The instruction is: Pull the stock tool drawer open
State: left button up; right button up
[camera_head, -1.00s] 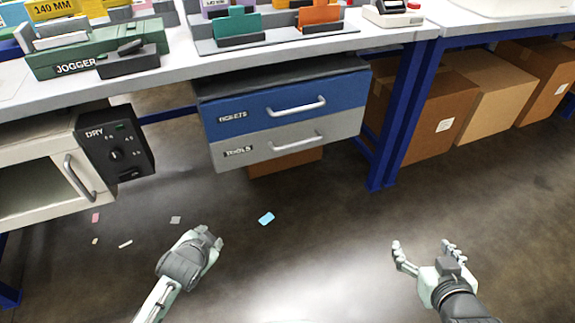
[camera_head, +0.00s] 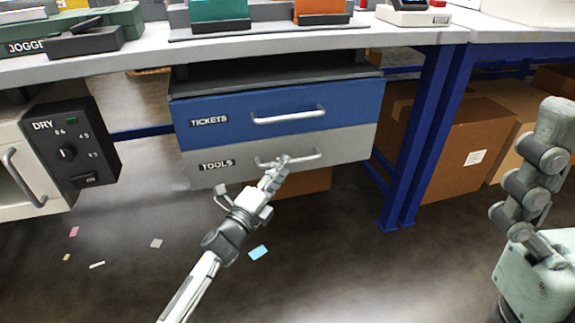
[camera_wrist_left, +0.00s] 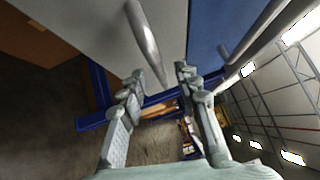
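The stock tool drawer is the lower grey front labelled TOOLS (camera_head: 350,142); it looks shut, level with the drawer above. Its pale bar handle (camera_head: 309,158) runs across the front, its left part overlapped by my fingers. My left gripper (camera_head: 279,165) is at this handle. In the left wrist view the fingers (camera_wrist_left: 160,88) stand apart, with the tool drawer handle (camera_wrist_left: 144,38) just ahead of the gap between them; contact is not clear. My right gripper (camera_head: 540,215) is large and close at the right edge, partly cut off; its opening is not clear.
The blue TICKETS drawer (camera_head: 225,108) with its own handle (camera_head: 288,116) is directly above. A blue table leg (camera_head: 415,140) and cardboard boxes (camera_head: 455,150) stand to the right. A white cabinet with a DRY panel (camera_head: 70,145) is left. Open floor lies in front.

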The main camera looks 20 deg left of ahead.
pick_arm(q)
jog(key=shift+x, duration=1.75)
grip_shut()
